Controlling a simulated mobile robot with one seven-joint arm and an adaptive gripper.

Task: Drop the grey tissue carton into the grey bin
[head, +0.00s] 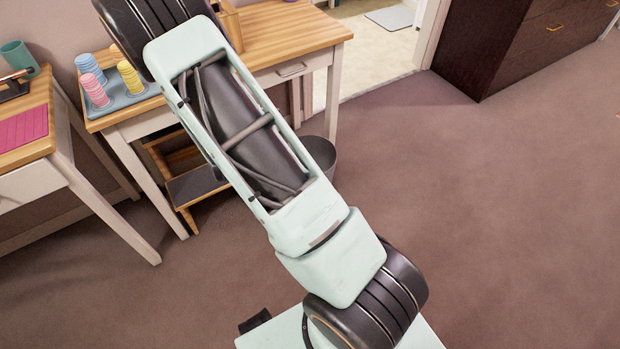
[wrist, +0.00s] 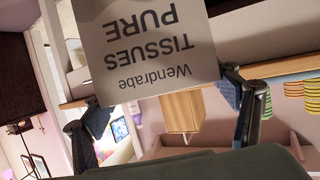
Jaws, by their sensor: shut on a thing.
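The grey tissue carton (wrist: 150,45), printed "Wendrabe TISSUES PURE", fills the upper middle of the wrist view, its lettering upside down. My gripper (wrist: 166,103) is shut on it, with one finger at each side. The carton and my gripper do not show in the head view. The grey bin (head: 325,152) stands on the floor beside the wooden table in the head view, partly hidden behind my arm. I cannot make out the bin in the wrist view.
The wooden table (head: 300,38) holds a tray (head: 122,99) of stacked coloured cups and a wooden box (head: 229,24). A step stool (head: 193,186) stands under it. A desk (head: 30,151) is at left, a dark dresser (head: 505,40) at upper right. Floor at right is clear.

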